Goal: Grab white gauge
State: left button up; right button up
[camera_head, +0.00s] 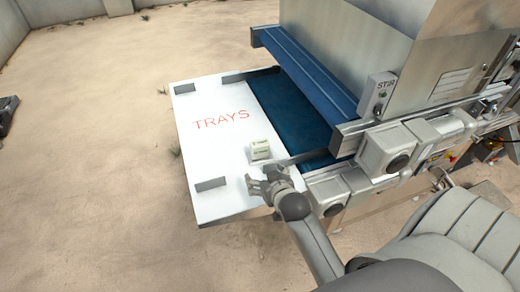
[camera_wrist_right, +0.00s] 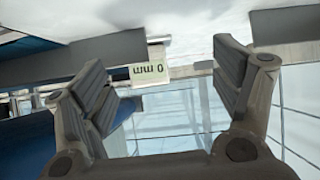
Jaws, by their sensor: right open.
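The white gauge (camera_head: 260,150) is a small pale block with dark lettering. It rests on the white tray board near its right edge, below the red word TRAYS. My right gripper (camera_head: 268,184) is open and empty just in front of the gauge, on the near side. In the right wrist view the gauge (camera_wrist_right: 149,74) shows upside-down "0 mm" lettering. There it appears in the gap between the open fingers of my right gripper (camera_wrist_right: 165,68), nearer the left finger, and neither finger visibly touches it. My left gripper is not in view.
The white board (camera_head: 215,150) carries grey brackets (camera_head: 211,184). A blue conveyor belt (camera_head: 290,108) and the seeder housing (camera_head: 350,45) stand to the right. A grey rail (camera_head: 310,155) runs right of the gauge. Sandy floor is open on the left.

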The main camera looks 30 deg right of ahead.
aim_at(261, 145)
jog(key=w+d, duration=0.1)
jog(key=w, duration=0.1)
jog(key=w+d+r+t, duration=0.1)
jog(key=w+d, duration=0.1)
jog(key=w, duration=0.1)
jog(key=w+d+r+m+t+h, duration=0.1)
jog(key=w, duration=0.1)
jog(key=shift+w+d+r+p, duration=0.15)
jog(key=shift+w+d+p, duration=0.05)
jog(key=shift+d+p, duration=0.1)
jog(key=shift+p+x, duration=0.5)
jog(key=shift+x, duration=2.65)
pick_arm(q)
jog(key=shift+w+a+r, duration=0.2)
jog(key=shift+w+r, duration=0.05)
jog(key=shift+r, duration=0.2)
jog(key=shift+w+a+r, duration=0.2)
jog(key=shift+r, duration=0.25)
pick_arm(e)
jog(key=shift+s, duration=0.1)
jog(key=shift+c, duration=0.4)
jog(key=c, duration=1)
jog(key=shift+c, duration=0.6)
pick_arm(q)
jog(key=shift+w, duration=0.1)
pick_arm(e)
jog(key=shift+r, duration=0.1)
